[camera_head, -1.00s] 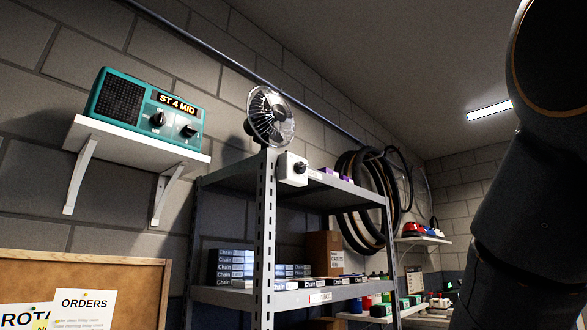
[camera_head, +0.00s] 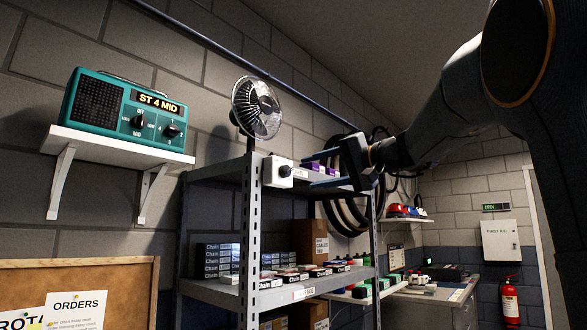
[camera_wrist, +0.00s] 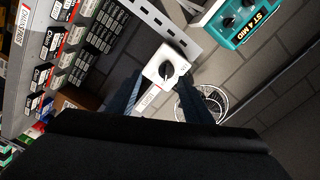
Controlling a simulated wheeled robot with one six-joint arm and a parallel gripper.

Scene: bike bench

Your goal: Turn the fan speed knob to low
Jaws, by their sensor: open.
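In the wrist view the black knob (camera_wrist: 166,70) with a pale pointer line shows on the white box's face, ahead of my fingers. The fan (camera_head: 256,108) has a round wire cage and stands above the box. My gripper (camera_head: 309,171) is open and empty, to the right of the knob and apart from it. In the wrist view its two dark fingers (camera_wrist: 158,82) flank the line to the box. The knob's setting labels are too small to read.
A teal radio (camera_head: 125,105) with two knobs and the display "ST 4 MID" sits on a wall shelf at left. The metal rack (camera_head: 249,225) holds boxes. Tyres (camera_head: 340,215) hang behind my gripper. The space between gripper and knob looks clear.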

